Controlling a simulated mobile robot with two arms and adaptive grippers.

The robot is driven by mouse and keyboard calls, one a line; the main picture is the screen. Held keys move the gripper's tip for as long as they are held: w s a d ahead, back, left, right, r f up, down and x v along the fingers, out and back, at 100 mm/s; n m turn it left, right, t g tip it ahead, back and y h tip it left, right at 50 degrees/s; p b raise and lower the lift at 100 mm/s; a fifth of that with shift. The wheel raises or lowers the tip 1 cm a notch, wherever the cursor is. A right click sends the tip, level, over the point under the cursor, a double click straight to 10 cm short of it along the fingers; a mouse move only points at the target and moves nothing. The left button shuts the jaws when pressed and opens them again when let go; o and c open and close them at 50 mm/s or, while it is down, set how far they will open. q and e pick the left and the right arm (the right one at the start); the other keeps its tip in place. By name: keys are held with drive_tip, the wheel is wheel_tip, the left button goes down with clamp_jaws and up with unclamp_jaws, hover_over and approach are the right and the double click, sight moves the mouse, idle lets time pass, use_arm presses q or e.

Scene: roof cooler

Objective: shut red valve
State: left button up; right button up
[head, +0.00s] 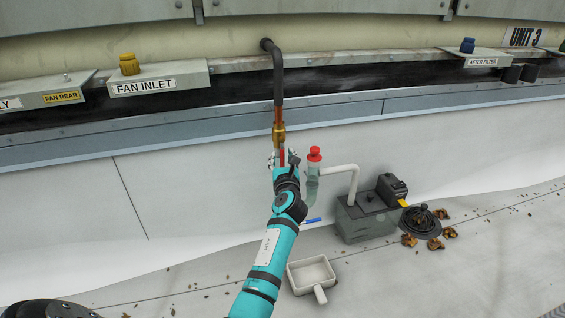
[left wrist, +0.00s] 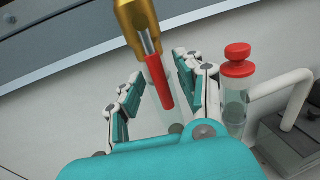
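The red valve is a brass fitting (head: 279,133) at the lower end of a dark hanging pipe, with a red lever (left wrist: 160,86) pointing down from it. A translucent tube shows behind the lever in the left wrist view. My left gripper (head: 284,158) is raised at the lever. In the left wrist view the fingers of my left gripper (left wrist: 157,84) stand apart on either side of the lever, with gaps visible. I cannot tell how deep the lever sits between them. The head view partly hides the lever behind the gripper. My right gripper is not in view.
A red-capped clear cylinder (head: 313,180) stands close right of my gripper, joined to a white pipe (head: 346,168) and a grey pump box (head: 362,222). A white scoop (head: 311,274), a blue pen (head: 311,220), a black round cap (head: 419,222) and brown leaves lie on the floor.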

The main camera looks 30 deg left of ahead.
use_arm(q)
clamp_jaws()
idle(0.4)
